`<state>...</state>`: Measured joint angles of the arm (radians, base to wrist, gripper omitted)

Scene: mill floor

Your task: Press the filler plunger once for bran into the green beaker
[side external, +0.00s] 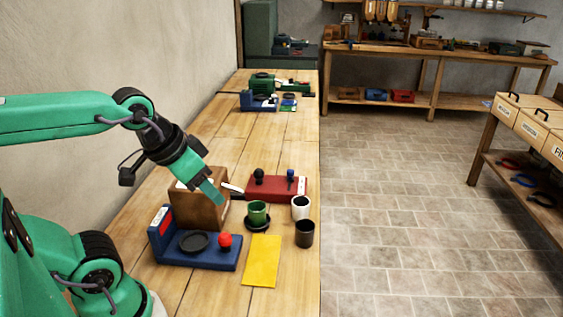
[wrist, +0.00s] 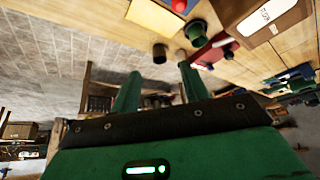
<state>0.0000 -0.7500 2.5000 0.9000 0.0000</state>
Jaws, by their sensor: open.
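My gripper (side external: 214,194) hangs in front of a brown wooden box (side external: 187,212), tilted down to the right. Its two fingers stand apart and empty in the wrist view (wrist: 160,72). The green beaker (side external: 258,210) stands upright on a black saucer, right of the box and apart from my gripper; it also shows in the wrist view (wrist: 196,34). The box has a white label (wrist: 262,14) whose letters I cannot read surely. A red block (side external: 268,187) behind the beaker carries a black knob and a blue knob. I cannot tell which part is the filler plunger.
A blue device (side external: 197,258) with a black dish and red knob (side external: 225,240) stands in front. A yellow sheet (side external: 262,260) lies beside it. A white cup (side external: 300,206) and a black cup (side external: 304,234) stand near the bench's right edge. More devices (side external: 262,100) stand farther back.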

